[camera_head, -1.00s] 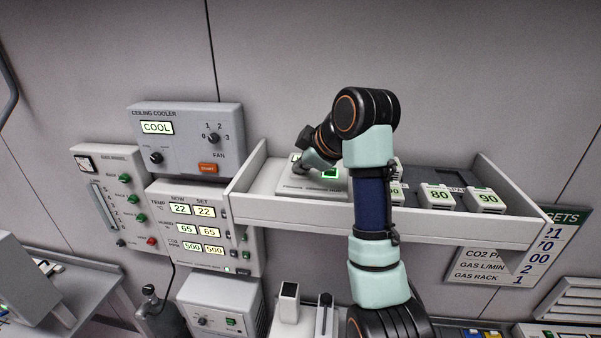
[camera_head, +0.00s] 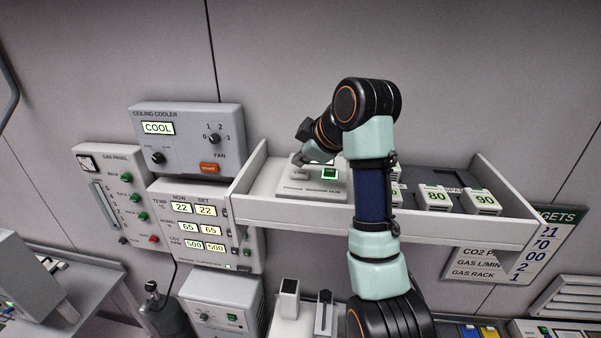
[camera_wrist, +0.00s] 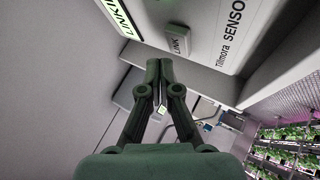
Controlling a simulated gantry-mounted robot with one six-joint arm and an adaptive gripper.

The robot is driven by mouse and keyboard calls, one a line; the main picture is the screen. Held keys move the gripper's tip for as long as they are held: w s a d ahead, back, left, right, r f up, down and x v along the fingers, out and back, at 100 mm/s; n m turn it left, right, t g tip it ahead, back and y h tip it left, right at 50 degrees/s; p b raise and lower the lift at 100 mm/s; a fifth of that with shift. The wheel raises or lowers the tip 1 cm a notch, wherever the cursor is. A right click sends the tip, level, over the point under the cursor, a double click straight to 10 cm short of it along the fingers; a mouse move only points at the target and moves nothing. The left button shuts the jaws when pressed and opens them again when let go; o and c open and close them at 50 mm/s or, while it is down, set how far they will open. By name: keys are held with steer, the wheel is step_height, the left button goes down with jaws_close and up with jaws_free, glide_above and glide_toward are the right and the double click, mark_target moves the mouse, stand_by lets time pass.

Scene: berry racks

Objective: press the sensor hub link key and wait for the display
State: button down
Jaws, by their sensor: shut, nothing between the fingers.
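The sensor hub (camera_head: 312,191) is a pale box at the left end of the wall shelf, with a green-lit patch (camera_head: 329,174) on it. In the wrist view its link key (camera_wrist: 178,41) is a small raised grey block marked LINK. Its lit display (camera_wrist: 120,17) shows letters starting "LINKI", cut off by the frame edge. My gripper (camera_wrist: 159,64) is shut and empty, its tips just short of the key in the picture; a small gap seems to separate them. In the head view my wrist hangs over the hub and hides part of it.
The shelf (camera_head: 390,222) has raised walls around the hub. Sensor blocks marked 80 (camera_head: 435,196) and 90 (camera_head: 484,200) stand to the right. The ceiling cooler panel (camera_head: 188,135) and a climate panel (camera_head: 197,232) are on the wall at left.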

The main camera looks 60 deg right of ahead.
mark_target(302, 175)
steer(key=shift+r, duration=2.35)
